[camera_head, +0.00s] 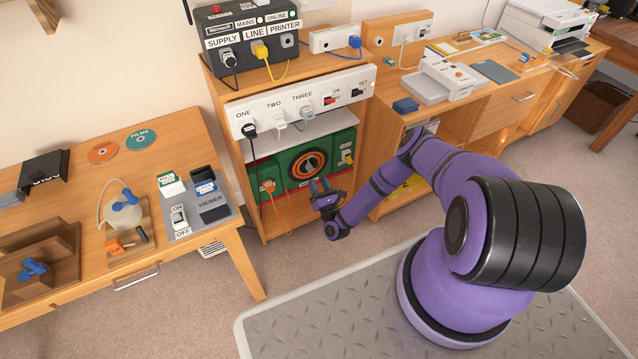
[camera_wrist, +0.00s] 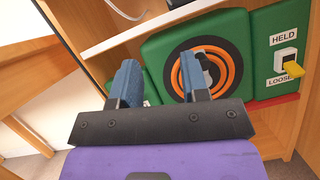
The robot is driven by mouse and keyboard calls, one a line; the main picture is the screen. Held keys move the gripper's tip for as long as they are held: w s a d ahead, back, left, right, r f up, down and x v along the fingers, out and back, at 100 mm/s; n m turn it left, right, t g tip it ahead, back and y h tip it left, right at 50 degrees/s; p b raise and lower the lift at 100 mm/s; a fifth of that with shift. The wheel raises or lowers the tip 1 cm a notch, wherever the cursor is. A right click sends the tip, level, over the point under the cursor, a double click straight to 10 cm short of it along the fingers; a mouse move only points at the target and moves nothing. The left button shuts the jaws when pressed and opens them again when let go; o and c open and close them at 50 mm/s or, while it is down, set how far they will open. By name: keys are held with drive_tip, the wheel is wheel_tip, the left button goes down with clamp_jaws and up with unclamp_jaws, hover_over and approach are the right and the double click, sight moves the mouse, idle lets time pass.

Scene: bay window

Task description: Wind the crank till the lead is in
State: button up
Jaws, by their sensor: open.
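A green reel unit (camera_head: 291,183) with a round black face and orange rings (camera_head: 305,164) sits on the low shelf of the wooden cabinet. The ringed face (camera_wrist: 222,62) also shows in the wrist view, partly behind one finger. An orange lead (camera_head: 277,212) hangs from the unit's left side below an orange plug (camera_head: 268,186). My gripper (camera_head: 319,186) is open in front of the reel's lower part, with nothing visible between its fingers (camera_wrist: 160,82).
A yellow lever switch (camera_wrist: 291,68) marked HELD and LOOSE is right of the reel. Above it is a white strip with sockets (camera_head: 300,100). A wooden table (camera_head: 85,215) stands left, a long counter (camera_head: 480,95) right. The cabinet walls flank the reel.

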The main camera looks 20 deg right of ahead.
drive_tip(key=a+n+y, duration=0.2)
drive_tip(key=a+y, duration=0.1)
drive_tip(key=shift+w+f+n+g+y, duration=0.25)
drive_tip(key=shift+w+n+g+y, duration=0.15)
clamp_jaws()
drive_tip(key=s+a+f+n+g+y, duration=0.25)
drive_tip(key=a+f+n+g, duration=0.35)
drive_tip(key=n+g, duration=0.4)
drive_tip(key=s+a+f+n+g+y, duration=0.2)
drive_tip(key=a+f+n+g+y, duration=0.15)
drive_tip(key=a+n+g, duration=0.65)
drive_tip(key=w+d+r+n+t+h, duration=0.4)
drive_tip(key=w+d+r+n+h, duration=0.85)
drive_tip(key=n+h, duration=0.25)
approach(307, 166)
wheel_tip(307, 166, down, 2)
drive_tip(key=a, duration=0.1)
drive_tip(key=shift+s+d, duration=0.1)
drive_tip(key=shift+d, duration=1.8)
